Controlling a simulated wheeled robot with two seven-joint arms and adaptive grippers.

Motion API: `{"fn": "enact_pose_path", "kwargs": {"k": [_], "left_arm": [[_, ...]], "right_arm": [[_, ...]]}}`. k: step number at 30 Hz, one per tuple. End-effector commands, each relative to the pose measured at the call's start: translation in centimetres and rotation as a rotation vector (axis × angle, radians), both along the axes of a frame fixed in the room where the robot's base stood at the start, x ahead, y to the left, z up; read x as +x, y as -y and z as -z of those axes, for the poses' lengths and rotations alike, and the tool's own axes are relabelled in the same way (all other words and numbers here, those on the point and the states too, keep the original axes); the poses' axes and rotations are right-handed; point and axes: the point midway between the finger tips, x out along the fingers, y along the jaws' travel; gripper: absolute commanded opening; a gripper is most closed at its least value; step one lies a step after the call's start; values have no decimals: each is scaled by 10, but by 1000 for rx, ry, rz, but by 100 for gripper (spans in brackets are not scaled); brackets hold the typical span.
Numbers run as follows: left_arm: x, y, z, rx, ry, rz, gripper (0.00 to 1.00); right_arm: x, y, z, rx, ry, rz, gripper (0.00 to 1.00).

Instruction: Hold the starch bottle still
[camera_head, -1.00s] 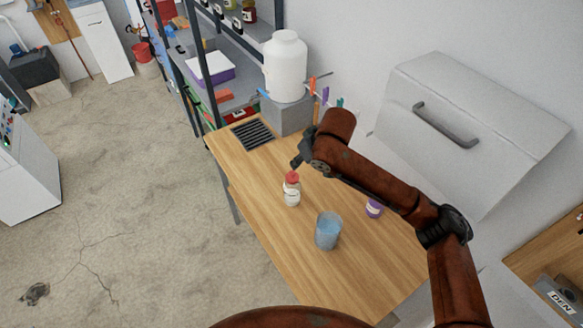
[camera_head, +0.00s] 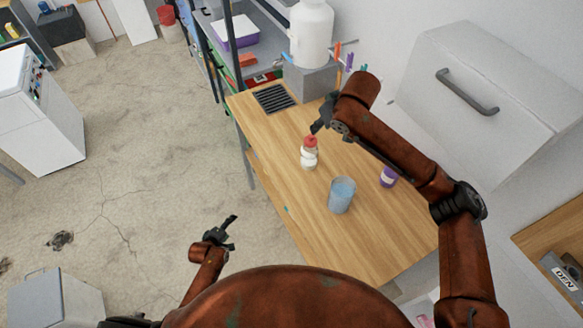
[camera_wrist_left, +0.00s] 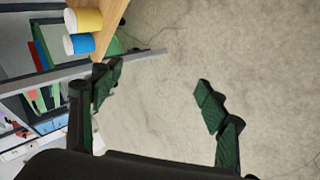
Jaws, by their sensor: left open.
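A white bottle with a red cap (camera_head: 309,158), which I take for the starch bottle, stands upright on the wooden table. My right gripper (camera_head: 319,124) is just above and behind its cap; whether they touch and how far its fingers are apart cannot be told. My left gripper (camera_head: 230,233) is over the floor, left of the table's near edge, well apart from the bottle. In the left wrist view its two fingers (camera_wrist_left: 157,96) are spread with only floor between them.
A dark grate (camera_head: 273,97) and a large white container (camera_head: 311,35) are at the far end.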

Motion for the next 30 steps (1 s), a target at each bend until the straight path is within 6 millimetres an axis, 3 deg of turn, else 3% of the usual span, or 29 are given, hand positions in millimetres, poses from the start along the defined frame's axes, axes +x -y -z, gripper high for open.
{"fn": "enact_pose_path", "kwargs": {"k": [1, 3, 9, 17, 20, 21, 27, 30], "left_arm": [[21, 5, -24, -56, 33, -32, 68], [46, 12, -55, -142, 68, -79, 68], [104, 38, -150, -403, 151, -181, 68], [152, 82, -282, -777, 203, -249, 68], [158, 116, -327, -970, 186, -266, 68], [158, 135, -339, -1063, 165, -275, 68], [142, 230, -340, -1481, 24, -360, 68], [135, 262, -338, -1613, -27, -393, 68]], "right_arm": [[0, 0, 0, 0, 0, 0, 29], [0, 0, 0, 0, 0, 0, 29], [0, 0, 0, 0, 1, -1, 29], [0, 0, 0, 1, 1, 0, 29], [0, 0, 0, 1, 1, 0, 29], [0, 0, 0, 0, 1, -1, 29], [0, 0, 0, 1, 1, 0, 29], [0, 0, 0, 1, 1, 0, 29]]}}
